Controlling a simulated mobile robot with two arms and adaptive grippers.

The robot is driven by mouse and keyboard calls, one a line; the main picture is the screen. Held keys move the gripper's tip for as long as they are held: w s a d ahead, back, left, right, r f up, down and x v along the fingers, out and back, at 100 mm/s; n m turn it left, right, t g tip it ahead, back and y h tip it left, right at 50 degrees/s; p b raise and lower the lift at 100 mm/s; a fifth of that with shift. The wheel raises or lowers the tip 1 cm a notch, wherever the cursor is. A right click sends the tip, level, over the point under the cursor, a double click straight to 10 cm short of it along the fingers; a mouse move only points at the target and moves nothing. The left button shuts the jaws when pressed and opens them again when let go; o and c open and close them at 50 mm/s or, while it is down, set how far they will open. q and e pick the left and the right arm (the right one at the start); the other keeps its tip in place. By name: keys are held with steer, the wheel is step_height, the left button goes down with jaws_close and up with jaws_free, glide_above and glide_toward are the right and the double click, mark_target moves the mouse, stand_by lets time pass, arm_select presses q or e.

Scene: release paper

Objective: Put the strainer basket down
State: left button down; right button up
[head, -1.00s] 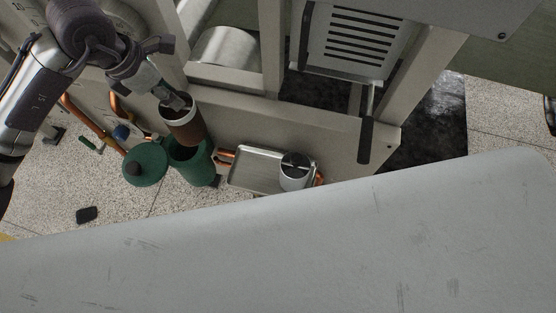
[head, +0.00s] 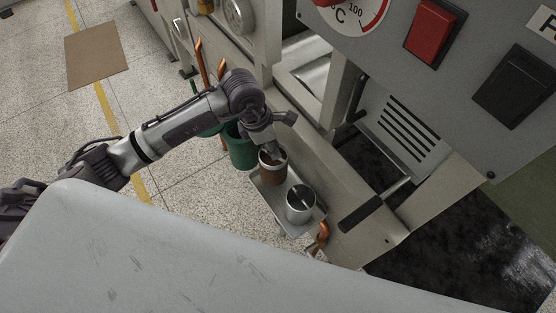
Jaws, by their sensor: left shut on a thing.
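The strainer basket (head: 273,173) is a brown cylinder with a pale rim. My left gripper (head: 269,152) reaches down to its top and is shut on it, holding it upright. The basket is over the far end of the metal tray (head: 280,212), beside a silver canister with a dark bar across its top (head: 300,204). I cannot tell whether its base touches the tray. The green bucket (head: 241,152) is just to the left behind it. My right gripper is not in view.
The tray has orange handles (head: 322,236). A machine frame with a dark lever (head: 360,213) stands to the right, with a red switch (head: 435,30) on its panel. Orange pipes (head: 201,62) rise behind the bucket. Open speckled floor lies to the left.

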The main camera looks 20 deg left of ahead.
arm_select(q)
steer(key=x, duration=0.4)
steer(key=shift+s+a+f+p, duration=0.25)
steer(key=shift+s+a+p, duration=0.1)
steer(key=shift+p, duration=0.05)
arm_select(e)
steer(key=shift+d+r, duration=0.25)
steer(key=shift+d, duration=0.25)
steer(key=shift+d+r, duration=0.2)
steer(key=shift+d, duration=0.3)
arm_select(q)
steer(key=shift+f, duration=0.25)
steer(key=c, duration=0.9)
jaws_free()
steer(key=shift+r, duration=0.4)
steer(key=b+v, duration=0.1)
steer(key=v, duration=1)
steer(key=shift+r+b, duration=0.35)
steer(key=shift+b, duration=0.05)
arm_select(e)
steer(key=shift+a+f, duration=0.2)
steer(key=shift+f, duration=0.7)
